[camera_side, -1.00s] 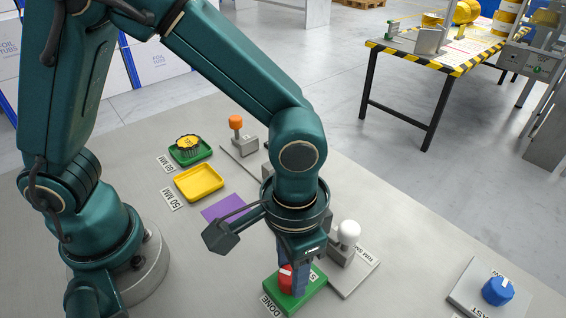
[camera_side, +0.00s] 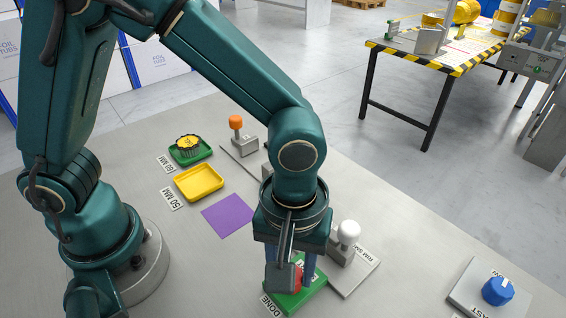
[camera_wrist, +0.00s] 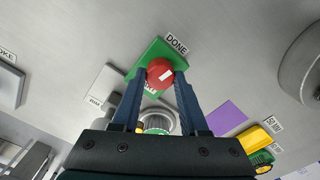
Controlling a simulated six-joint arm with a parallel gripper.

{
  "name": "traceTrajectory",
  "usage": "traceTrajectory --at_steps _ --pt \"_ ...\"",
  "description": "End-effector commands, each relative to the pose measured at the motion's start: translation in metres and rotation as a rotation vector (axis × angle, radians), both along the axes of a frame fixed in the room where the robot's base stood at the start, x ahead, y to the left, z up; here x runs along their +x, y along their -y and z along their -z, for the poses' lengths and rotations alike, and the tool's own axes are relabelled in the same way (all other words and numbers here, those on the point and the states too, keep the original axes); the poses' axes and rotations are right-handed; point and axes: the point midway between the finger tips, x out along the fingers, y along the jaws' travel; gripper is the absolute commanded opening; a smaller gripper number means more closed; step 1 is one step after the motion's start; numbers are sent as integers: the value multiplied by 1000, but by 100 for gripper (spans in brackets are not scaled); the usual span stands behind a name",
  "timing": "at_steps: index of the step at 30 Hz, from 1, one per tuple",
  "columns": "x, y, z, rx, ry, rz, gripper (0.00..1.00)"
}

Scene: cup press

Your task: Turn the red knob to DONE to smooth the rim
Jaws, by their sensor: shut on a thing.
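The red knob (camera_wrist: 160,72) stands on a green plate (camera_wrist: 149,50), with the DONE label (camera_wrist: 176,43) beside the plate. A white mark shows on top of the knob. In the side view, the knob (camera_side: 297,279) is partly hidden by my wrist, and the DONE label (camera_side: 271,305) lies by the plate's near-left corner (camera_side: 284,302). My gripper (camera_wrist: 160,76) points down and is shut on the knob, one blue finger on each side. Which label the mark points to is hard to tell.
A white-topped post (camera_side: 348,232) stands on a plate close right of my wrist. A blue knob (camera_side: 497,290) stands at far right.

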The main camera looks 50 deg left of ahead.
Motion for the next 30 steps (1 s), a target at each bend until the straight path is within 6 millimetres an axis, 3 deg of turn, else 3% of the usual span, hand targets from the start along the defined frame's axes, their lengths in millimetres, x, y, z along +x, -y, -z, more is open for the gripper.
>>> traceTrajectory --at_steps 10,27,28,30 --pt "0 0 -1 -1 1 -149 0" --pt "0 0 -1 -1 1 -177 0" --pt "0 0 -1 -1 1 -177 55" --pt "0 0 -1 -1 1 -177 74"
